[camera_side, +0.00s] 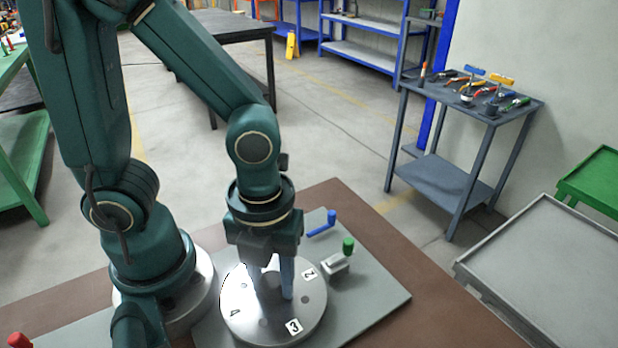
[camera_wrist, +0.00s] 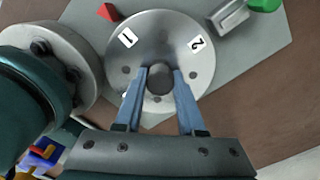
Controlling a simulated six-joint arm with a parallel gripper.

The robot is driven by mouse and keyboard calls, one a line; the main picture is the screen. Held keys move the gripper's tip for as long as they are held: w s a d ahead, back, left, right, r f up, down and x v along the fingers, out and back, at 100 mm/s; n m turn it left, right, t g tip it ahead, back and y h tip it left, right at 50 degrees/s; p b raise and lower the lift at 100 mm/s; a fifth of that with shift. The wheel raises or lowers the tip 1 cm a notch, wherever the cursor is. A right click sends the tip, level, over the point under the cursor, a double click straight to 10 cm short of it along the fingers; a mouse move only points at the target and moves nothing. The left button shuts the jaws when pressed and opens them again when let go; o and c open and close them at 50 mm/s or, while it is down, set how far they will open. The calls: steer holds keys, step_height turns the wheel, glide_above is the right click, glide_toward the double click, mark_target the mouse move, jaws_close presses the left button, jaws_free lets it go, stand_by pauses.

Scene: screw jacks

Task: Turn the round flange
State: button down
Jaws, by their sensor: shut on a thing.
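The round flange (camera_side: 245,300) is a grey metal disc lying flat on a grey plate. It has small holes and white number labels near its rim. Labels 2, 3 and 4 show in the side view; labels 1 and 2 show in the wrist view. My gripper (camera_side: 272,292) points down over the disc's middle. In the wrist view its blue fingers (camera_wrist: 160,74) are closed on both sides of the dark round hub (camera_wrist: 159,82) at the flange's centre. A red pointer (camera_wrist: 108,12) lies just outside the rim, nearest label 1. My gripper hides part of the disc.
The grey plate (camera_side: 385,293) rests on a brown table (camera_side: 420,265). A block with a green knob (camera_side: 348,245) and a blue handle (camera_side: 322,225) stand beyond the disc. A tool cart (camera_side: 455,125) and a grey tray table (camera_side: 545,260) stand to the right.

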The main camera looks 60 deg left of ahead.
mark_target(272, 278)
steer(key=c, duration=0.5)
jaws_free()
steer(key=shift+r, duration=2.55)
steer(key=w+a+r+n+t, duration=0.1)
steer(key=a+r+n+t, duration=0.1)
steer(key=n, duration=1.1)
steer(key=w+a+r+n+t, duration=0.1)
steer(key=a+r+n+t, duration=0.2)
steer(key=n, duration=1.1)
steer(key=shift+w+a+r+t, duration=0.3)
steer(key=shift+w+a+r, duration=0.1)
steer(key=shift+a+r, duration=0.15)
